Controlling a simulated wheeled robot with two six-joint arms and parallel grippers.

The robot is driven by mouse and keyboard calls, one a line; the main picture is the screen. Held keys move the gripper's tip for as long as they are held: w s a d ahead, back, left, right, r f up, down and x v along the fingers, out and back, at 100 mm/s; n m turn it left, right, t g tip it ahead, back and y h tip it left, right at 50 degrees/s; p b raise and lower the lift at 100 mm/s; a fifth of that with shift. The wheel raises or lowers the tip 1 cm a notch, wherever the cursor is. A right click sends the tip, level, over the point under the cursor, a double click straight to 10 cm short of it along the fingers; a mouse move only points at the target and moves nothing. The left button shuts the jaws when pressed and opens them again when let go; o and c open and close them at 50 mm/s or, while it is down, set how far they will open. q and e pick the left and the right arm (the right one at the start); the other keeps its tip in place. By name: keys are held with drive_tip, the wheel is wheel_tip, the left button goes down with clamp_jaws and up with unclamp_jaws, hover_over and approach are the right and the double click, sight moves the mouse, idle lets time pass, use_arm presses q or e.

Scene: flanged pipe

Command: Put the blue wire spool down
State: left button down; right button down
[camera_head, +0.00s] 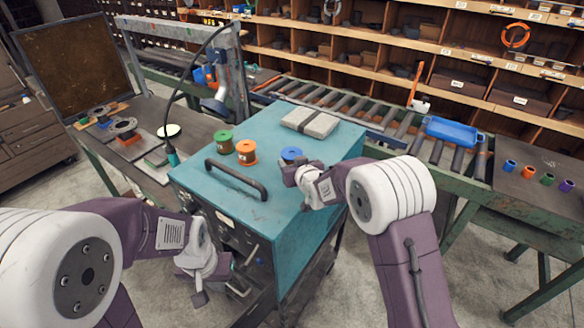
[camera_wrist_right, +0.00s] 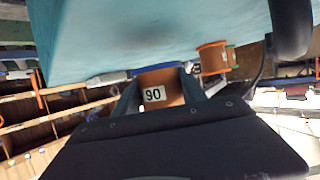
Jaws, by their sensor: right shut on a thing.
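The blue wire spool (camera_head: 291,153) is held by my right gripper (camera_head: 290,172) over the top of the teal cabinet (camera_head: 315,230), near its right-hand side. In the right wrist view, the spool's brown body with a number label (camera_wrist_right: 162,92) sits between the two fingers of my right gripper (camera_wrist_right: 160,95), with a blue rim beside it. I cannot tell whether the spool touches the cabinet top. My left gripper (camera_head: 212,290) hangs low in front of the cabinet's face, away from the spool; its finger opening is unclear.
A green spool (camera_head: 223,140) and an orange spool (camera_head: 246,152) stand left of the blue one. A black handle (camera_head: 236,178) lies in front of them. A grey block (camera_head: 310,122) lies at the back. The cabinet top is bare between these. A roller conveyor (camera_head: 340,105) runs behind.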

drive_tip(key=f, duration=0.2)
drive_tip(key=shift+w+a+f, duration=0.1)
drive_tip(key=shift+w+f, duration=0.2)
drive_tip(key=shift+w, duration=0.05)
drive_tip(key=shift+w+f, duration=0.15)
drive_tip(key=shift+f, duration=0.1)
drive_tip(key=shift+s+r, duration=0.1)
drive_tip(key=shift+s, duration=0.2)
drive_tip(key=c, duration=1)
unclamp_jaws()
drive_tip(key=shift+f, duration=0.2)
drive_tip(key=o, duration=0.4)
drive_tip(key=shift+c, duration=0.2)
use_arm(q)
drive_tip(key=shift+w+a+r, duration=0.1)
drive_tip(key=shift+w+r, duration=0.1)
drive_tip(key=shift+w, duration=0.05)
